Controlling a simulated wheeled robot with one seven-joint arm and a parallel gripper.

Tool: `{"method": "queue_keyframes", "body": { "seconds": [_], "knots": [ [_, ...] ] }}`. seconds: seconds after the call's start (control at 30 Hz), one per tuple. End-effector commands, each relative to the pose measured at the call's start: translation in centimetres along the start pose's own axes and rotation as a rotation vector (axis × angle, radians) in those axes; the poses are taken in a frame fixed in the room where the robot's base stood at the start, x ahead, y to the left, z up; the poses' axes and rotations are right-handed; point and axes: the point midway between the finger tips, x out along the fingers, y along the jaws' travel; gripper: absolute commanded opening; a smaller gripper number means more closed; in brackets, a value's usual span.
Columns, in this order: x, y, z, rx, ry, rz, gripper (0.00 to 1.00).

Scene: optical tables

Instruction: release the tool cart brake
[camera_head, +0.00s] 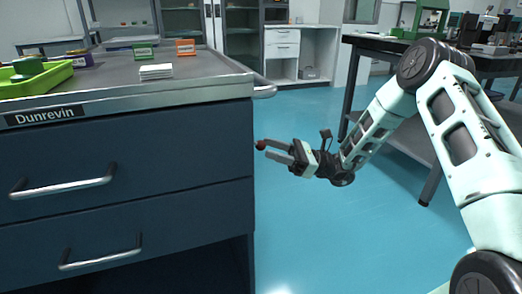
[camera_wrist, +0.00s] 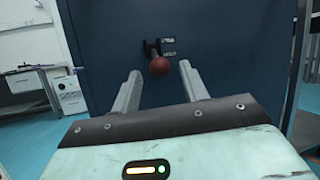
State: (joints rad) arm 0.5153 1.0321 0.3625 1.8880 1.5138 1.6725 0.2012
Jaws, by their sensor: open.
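The tool cart (camera_head: 130,140) is dark blue with a grey top, a "Dunrevin" label and two drawers with bar handles. In the wrist view, its side panel (camera_wrist: 215,70) fills the middle. The brake lever (camera_wrist: 152,48) stands out from that panel and ends in a red ball knob (camera_wrist: 159,66). A small label plate sits beside the lever's mount. My gripper (camera_wrist: 157,72) is open, with the knob between and slightly beyond its two fingertips; I cannot tell if they touch.
A push handle (camera_head: 264,91) juts from the cart's right end. A dark table (camera_head: 400,48) stands at right. Blue floor between is clear.

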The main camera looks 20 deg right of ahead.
Motion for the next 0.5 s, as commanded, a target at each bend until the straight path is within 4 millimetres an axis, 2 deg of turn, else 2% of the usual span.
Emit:
{"method": "queue_keyframes", "body": {
  "seconds": [0.1,0.2,0.5],
  "knots": [
    [1.9,0.1,-0.2,0.000,0.001,0.003,0.44],
    [3.0,0.1,-0.1,-0.001,0.001,0.002,0.44],
    [4.0,0.0,0.0,0.001,0.001,0.000,0.44]
  ]
}}
